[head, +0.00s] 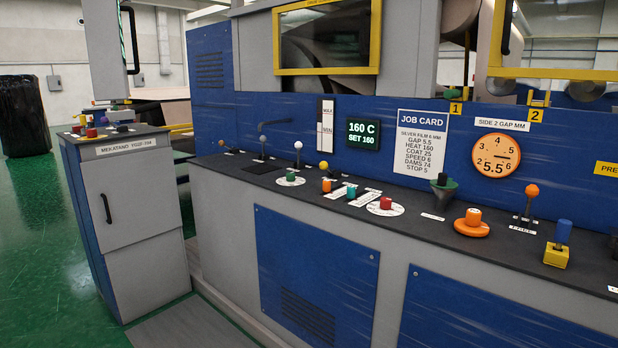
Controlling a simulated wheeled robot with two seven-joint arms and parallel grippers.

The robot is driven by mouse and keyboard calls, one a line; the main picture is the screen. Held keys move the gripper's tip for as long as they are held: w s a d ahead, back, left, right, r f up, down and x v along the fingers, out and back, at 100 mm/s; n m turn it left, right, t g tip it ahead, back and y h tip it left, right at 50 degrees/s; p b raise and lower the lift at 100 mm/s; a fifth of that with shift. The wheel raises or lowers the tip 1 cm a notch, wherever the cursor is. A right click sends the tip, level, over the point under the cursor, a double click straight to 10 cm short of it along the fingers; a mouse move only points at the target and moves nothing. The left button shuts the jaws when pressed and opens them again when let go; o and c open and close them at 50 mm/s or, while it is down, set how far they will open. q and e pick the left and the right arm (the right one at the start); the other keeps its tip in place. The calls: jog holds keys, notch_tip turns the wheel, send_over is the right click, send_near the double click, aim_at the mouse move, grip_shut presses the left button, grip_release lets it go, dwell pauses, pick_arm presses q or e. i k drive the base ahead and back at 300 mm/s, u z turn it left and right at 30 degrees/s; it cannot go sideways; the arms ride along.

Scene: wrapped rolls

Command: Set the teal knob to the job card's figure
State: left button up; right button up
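The job card (421,142) is on the blue panel; it reads gap 5.5, heat 160, coat 25, speed 6, dams 74, stop 5. A small teal knob (351,192) stands on the dark console beside an orange knob (326,185); white labels near them are too small to read. A green knob (290,176) sits on a round white dial to the left, and a red knob (386,202) on another dial to the right. Pointer settings cannot be made out. Neither of my grippers is in view.
The console (437,213) also holds levers, a large orange knob (472,221) and a yellow block with a blue handle (560,245). The display (363,133) reads 160 C, set 160. The orange gauge (495,155) reads 5.5. A grey cabinet (140,210) stands at left.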

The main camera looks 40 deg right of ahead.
aim_at(350, 189)
jog(key=z, duration=0.5)
jog(key=i, duration=1.6)
jog(key=z, duration=1.1)
